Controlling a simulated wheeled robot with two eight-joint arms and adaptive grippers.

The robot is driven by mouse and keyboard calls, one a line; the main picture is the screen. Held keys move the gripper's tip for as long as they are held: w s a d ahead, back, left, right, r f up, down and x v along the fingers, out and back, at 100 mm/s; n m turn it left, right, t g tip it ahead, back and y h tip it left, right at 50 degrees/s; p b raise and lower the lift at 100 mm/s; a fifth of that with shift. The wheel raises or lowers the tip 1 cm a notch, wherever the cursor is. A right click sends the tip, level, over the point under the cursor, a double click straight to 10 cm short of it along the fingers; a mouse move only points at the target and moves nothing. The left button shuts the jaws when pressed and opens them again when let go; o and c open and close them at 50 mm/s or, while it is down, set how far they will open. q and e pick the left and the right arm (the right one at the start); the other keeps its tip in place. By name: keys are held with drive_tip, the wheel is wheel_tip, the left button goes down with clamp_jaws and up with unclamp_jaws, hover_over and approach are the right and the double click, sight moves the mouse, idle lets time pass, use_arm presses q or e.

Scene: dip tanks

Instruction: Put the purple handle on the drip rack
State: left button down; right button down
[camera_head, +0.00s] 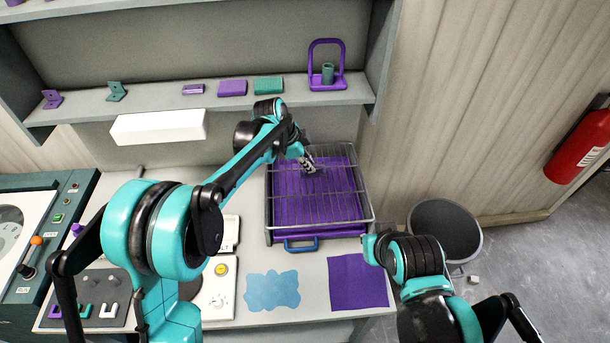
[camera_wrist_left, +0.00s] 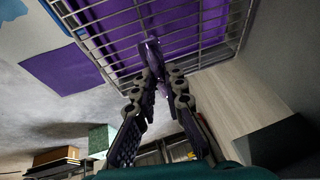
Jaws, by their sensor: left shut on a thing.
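The drip rack (camera_head: 368,200) is a wire grid over a purple-bottomed tray, at the back right of the counter. It also shows in the left wrist view (camera_wrist_left: 105,62), across the top. My left gripper (camera_head: 308,162) is over the back part of the rack. In the wrist view the left gripper (camera_wrist_left: 156,72) is shut on a small purple piece, the purple handle (camera_wrist_left: 151,47), at its fingertips, close to the wires. I cannot tell whether it touches them. In the head view the gripper hides most of the handle.
A blue handle (camera_head: 301,244) is on the tray's front. A blue mat (camera_head: 272,290) and a purple mat (camera_head: 358,282) lie in front. A shelf (camera_head: 230,100) with small parts runs behind. A bin (camera_head: 445,232) stands right of the counter.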

use_arm(q)
drive_tip(key=w+a+f, duration=0.2)
drive_tip(key=a, duration=0.1)
drive_tip(key=w+a+f, duration=0.2)
drive_tip(key=a, duration=0.1)
drive_tip(key=w+a+f, duration=0.1)
drive_tip(key=a+f, duration=0.1)
drive_tip(key=a, duration=0.1)
drive_tip(key=shift+w+f, duration=0.2)
drive_tip(key=shift+w, duration=0.2)
wheel_tip(320, 180, down, 4)
drive_tip(key=shift+f+b, duration=0.1)
drive_tip(key=shift+b, duration=0.3)
drive_tip(key=c, duration=1.6)
unclamp_jaws()
